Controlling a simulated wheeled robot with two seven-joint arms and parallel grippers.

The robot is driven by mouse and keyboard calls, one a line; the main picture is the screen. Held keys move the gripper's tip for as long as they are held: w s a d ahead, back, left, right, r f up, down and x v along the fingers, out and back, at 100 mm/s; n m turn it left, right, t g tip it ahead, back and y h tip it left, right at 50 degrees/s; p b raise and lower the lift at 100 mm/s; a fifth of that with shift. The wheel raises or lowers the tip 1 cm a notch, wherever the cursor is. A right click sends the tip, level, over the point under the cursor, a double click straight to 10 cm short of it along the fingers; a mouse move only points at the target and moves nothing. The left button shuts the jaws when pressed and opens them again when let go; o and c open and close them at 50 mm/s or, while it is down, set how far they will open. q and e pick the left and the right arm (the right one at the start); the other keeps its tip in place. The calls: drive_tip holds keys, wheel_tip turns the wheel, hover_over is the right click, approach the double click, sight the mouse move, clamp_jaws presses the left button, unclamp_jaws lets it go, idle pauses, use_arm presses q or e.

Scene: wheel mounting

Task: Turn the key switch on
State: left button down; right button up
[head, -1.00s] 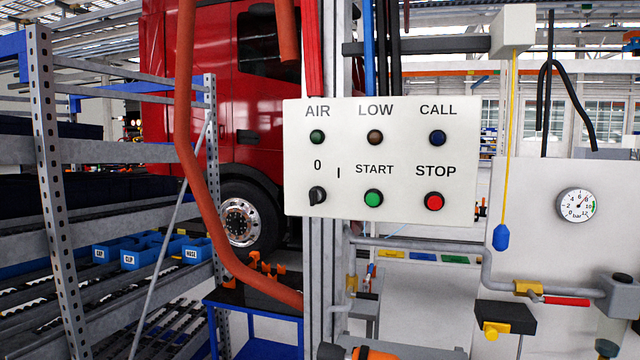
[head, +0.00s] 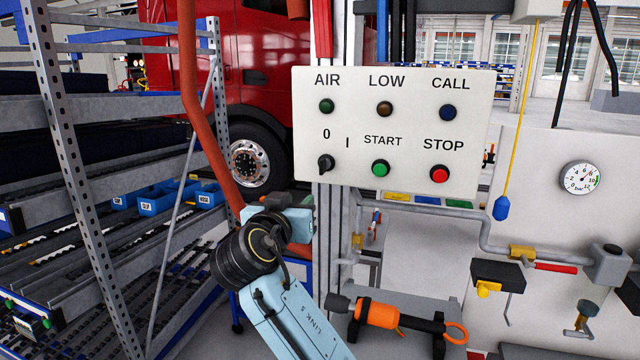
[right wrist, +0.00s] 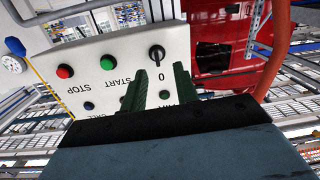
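The key switch (head: 326,163) is a small black knob at the lower left of the white control panel (head: 470,100), below the "0" mark and left of the "I" mark. Its grip stands about upright. My right gripper (head: 296,224) is below and left of the panel, apart from the switch; its fingers cannot be made out in the head view. In the right wrist view the panel appears upside down, and my right gripper (right wrist: 160,72) has two dark green fingers spread apart with nothing between them. The key switch (right wrist: 157,53) shows just beyond the fingertips. My left gripper is not in view.
A green START button (head: 380,168) and red STOP button (head: 439,174) sit right of the switch. An orange hose (head: 203,120) hangs left of the panel. A shelf rack (head: 70,170) stands at left. An orange tool (head: 385,315) lies below the panel.

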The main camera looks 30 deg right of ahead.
sight(321, 165)
drive_tip(key=shift+m+h, duration=0.5)
drive_tip(key=shift+m, duration=0.1)
drive_tip(key=w+d+r+p, duration=0.1)
drive_tip(key=w+d, duration=0.1)
drive_tip(key=d, duration=0.1)
drive_tip(key=w+d+r+p, duration=0.1)
drive_tip(key=w+d, duration=0.2)
drive_tip(key=w+d+r+p, duration=0.1)
drive_tip(key=w+d+p, duration=0.1)
drive_tip(key=d, duration=0.1)
drive_tip(key=shift+w+d+r, duration=0.15)
drive_tip(key=shift+d+r, duration=0.05)
drive_tip(key=shift+r, duration=0.1)
drive_tip(key=shift+w+d+f, duration=0.1)
drive_tip(key=shift+w+d, duration=0.3)
drive_tip(key=shift+d, duration=0.1)
drive_tip(key=shift+c, duration=0.3)
clamp_jaws()
